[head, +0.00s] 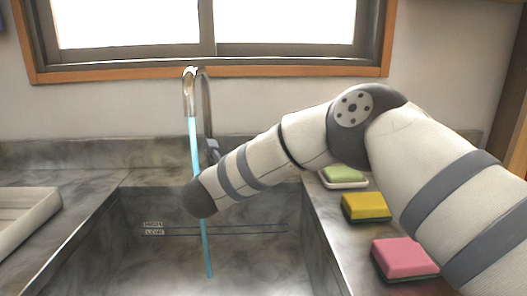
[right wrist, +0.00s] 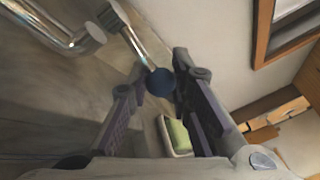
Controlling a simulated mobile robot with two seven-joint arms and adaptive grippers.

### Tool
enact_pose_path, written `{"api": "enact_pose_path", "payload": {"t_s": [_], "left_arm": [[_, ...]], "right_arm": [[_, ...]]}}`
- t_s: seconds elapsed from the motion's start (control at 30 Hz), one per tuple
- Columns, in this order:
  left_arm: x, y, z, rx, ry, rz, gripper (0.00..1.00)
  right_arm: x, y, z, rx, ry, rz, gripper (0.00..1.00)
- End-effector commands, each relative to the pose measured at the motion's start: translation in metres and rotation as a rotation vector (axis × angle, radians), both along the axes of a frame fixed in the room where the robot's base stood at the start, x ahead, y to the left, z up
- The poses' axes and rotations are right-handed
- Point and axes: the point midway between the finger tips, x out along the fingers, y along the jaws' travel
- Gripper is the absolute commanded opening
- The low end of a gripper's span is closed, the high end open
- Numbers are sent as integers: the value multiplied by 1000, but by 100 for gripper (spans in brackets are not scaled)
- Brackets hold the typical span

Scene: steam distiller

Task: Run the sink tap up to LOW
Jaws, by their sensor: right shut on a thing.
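The tap (head: 190,92) stands behind the sink, and a blue stream of water (head: 194,150) runs from its spout into the sink (head: 130,215). A HIGH mark (head: 153,224) and a LOW mark (head: 154,232) with lines show on the sink's back wall. I cannot tell the water level. My right arm reaches across from the right to the tap. In the right wrist view my right gripper (right wrist: 160,76) is shut on the dark blue ball knob (right wrist: 161,82) at the end of the metal tap lever (right wrist: 136,45). My left gripper is not in view.
A green sponge in a white dish (head: 343,175), a yellow sponge (head: 366,206) and a pink sponge (head: 404,257) lie on the right counter, near my right arm. A pale rack or tray (head: 25,220) sits on the left counter. A window (head: 210,30) is behind.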

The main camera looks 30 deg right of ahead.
Motion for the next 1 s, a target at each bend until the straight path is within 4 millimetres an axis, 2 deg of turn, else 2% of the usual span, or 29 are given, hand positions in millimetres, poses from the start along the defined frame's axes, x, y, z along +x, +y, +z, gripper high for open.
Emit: {"api": "enact_pose_path", "payload": {"t_s": [0.03,0.37,0.4,0.5,0.83,0.93,1.0], "left_arm": [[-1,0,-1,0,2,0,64],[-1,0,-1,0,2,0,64],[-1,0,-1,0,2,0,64],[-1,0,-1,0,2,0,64],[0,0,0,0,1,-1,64],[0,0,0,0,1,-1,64],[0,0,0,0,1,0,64]], "right_arm": [[1,1,-5,5,9,3,0],[1,0,-4,5,8,0,0],[1,0,-4,4,7,1,24],[1,0,-4,3,6,0,46],[-1,2,-1,1,1,-2,47],[-10,15,-1,1,2,0,47],[-21,30,0,1,2,3,47]]}}
